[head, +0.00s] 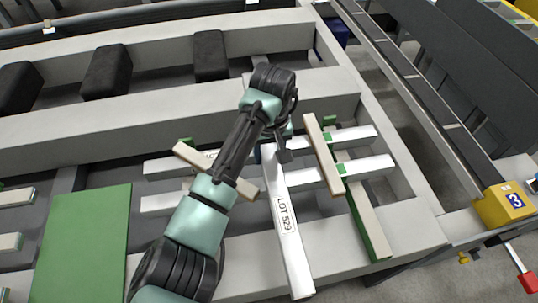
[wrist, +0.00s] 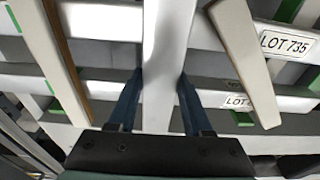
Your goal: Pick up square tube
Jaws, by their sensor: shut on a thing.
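A long white square tube (head: 290,245) with a "LOT 529" label slants down the middle of the table in the head view. Its near end reaches toward the bottom edge. My gripper (head: 273,150) is at its upper part. In the wrist view the white tube (wrist: 164,45) runs between the two dark fingers of my gripper (wrist: 160,85), which is shut on it.
Other white bars (head: 370,167) lie crosswise beneath. Wooden strips (head: 321,155) lie close on both sides, and a green-edged strip (head: 368,220) is at the right. A green panel (head: 85,240) is at the left. A yellow block marked 3 (head: 506,205) stands at the right edge.

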